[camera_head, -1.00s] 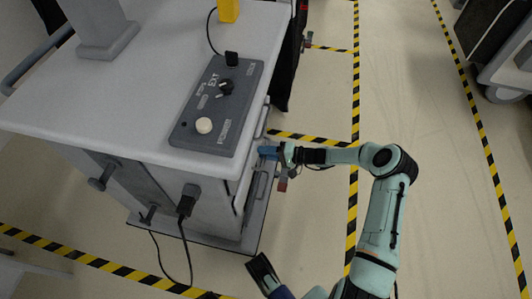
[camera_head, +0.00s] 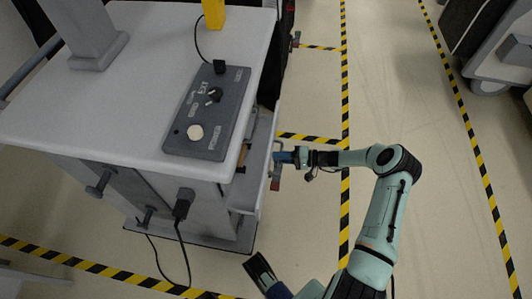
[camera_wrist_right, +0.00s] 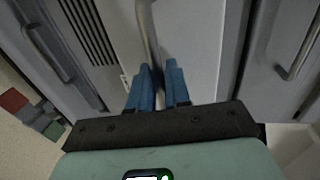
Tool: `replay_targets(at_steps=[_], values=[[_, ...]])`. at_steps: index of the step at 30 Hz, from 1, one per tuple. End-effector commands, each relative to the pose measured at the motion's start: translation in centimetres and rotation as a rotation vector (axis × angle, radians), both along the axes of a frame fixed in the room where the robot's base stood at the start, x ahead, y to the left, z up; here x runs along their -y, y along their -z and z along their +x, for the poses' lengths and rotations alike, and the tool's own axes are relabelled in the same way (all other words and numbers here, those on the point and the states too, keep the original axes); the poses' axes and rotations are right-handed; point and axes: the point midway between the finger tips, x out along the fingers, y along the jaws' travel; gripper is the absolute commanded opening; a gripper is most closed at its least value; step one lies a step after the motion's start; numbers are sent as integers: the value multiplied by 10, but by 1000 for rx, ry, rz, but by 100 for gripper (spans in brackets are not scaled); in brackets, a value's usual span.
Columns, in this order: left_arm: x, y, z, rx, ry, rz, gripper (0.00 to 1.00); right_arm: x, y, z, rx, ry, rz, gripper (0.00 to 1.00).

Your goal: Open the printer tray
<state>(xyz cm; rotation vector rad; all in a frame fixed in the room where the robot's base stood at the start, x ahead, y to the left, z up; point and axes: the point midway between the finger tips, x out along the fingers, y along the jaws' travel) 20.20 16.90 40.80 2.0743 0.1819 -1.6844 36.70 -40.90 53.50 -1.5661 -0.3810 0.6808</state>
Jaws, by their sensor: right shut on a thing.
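The printer tray (camera_head: 257,165) is a pale drawer on the right side of the white-topped cart, below its overhanging top. It stands partly out, and a gap shows its inside, with something brown in it. My right gripper (camera_head: 283,157) is at the tray's outer face, with its blue fingers shut on the tray's handle. In the right wrist view the blue fingers (camera_wrist_right: 160,80) close around the lower end of a grey bar handle (camera_wrist_right: 147,30) on a pale front. The fingers hide the grasped part.
A grey control box (camera_head: 207,110) with a knob and a white button lies on the cart top (camera_head: 130,110). A black cable (camera_head: 183,240) hangs from the cart's front. Yellow-black tape (camera_head: 345,100) marks the floor. The floor right of my right arm is clear.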

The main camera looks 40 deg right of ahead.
Motion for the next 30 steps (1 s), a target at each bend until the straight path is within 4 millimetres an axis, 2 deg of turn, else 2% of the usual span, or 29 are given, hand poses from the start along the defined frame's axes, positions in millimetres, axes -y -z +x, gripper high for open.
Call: replay_targets(at_steps=[1,6,15,21,30], values=[[2,-5,-4,-11,5,-6,43,10,-2,-11,-1,4,0,0],[6,-9,-12,-30,13,-16,43,36,-1,-43,0,3,0,0],[8,-9,-15,-39,16,-19,43,67,0,-84,1,1,0,0],[7,-9,-14,-38,16,-19,43,77,0,-96,1,0,1,0],[7,-9,-14,-37,15,-19,43,79,0,-98,1,-1,1,0]])
